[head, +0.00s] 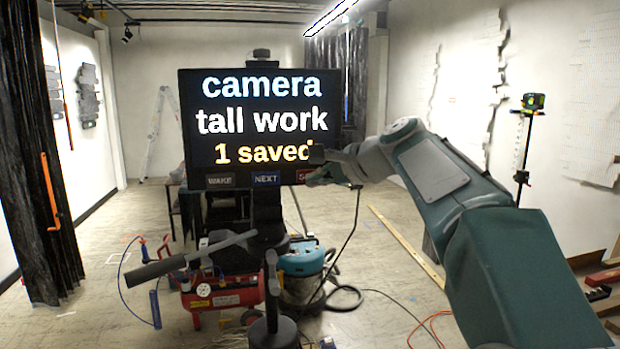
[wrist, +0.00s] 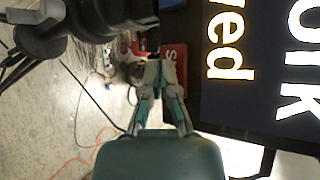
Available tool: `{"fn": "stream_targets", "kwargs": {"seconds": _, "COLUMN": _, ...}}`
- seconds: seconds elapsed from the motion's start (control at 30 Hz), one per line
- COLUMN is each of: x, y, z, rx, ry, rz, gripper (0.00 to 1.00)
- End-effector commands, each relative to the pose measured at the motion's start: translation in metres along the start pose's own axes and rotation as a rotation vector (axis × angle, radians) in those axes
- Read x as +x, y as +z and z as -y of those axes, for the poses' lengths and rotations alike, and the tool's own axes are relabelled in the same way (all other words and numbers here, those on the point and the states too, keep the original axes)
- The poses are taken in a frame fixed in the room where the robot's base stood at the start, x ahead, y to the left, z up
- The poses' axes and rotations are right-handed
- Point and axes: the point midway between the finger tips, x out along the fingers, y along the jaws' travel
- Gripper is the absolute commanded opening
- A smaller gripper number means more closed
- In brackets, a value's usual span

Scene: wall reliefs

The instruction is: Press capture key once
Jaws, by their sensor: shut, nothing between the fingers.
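A black screen (head: 260,110) reads "camera", "tall work" and "1 saved". Along its lower edge are a dark WAKE key (head: 219,181), a blue NEXT key (head: 265,179) and a red key (head: 303,177) whose label starts with S; the rest is hidden behind my gripper. No key reads "capture". My gripper (head: 320,168) is shut and empty, in front of the screen's lower right corner. In the wrist view, the fingertips (wrist: 160,72) overlap the red key (wrist: 175,54). I cannot tell whether they touch it.
A red compressor (head: 225,298) and a teal vacuum (head: 303,262) stand on the floor below the screen. Cables and hoses lie around them. A dark curtain (head: 35,150) hangs at left, and a tripod with a green device (head: 533,102) stands at right. Open floor lies behind the screen.

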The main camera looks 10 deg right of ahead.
Motion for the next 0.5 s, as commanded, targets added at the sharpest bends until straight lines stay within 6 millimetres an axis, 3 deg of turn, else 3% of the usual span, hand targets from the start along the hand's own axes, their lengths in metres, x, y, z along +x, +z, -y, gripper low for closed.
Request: {"fn": "stream_targets", "kwargs": {"seconds": 0.5, "x": -0.0087, "y": 0.0061, "z": -0.0064, "rx": 0.0, "ry": 0.0, "rz": 0.0, "gripper": 0.0}}
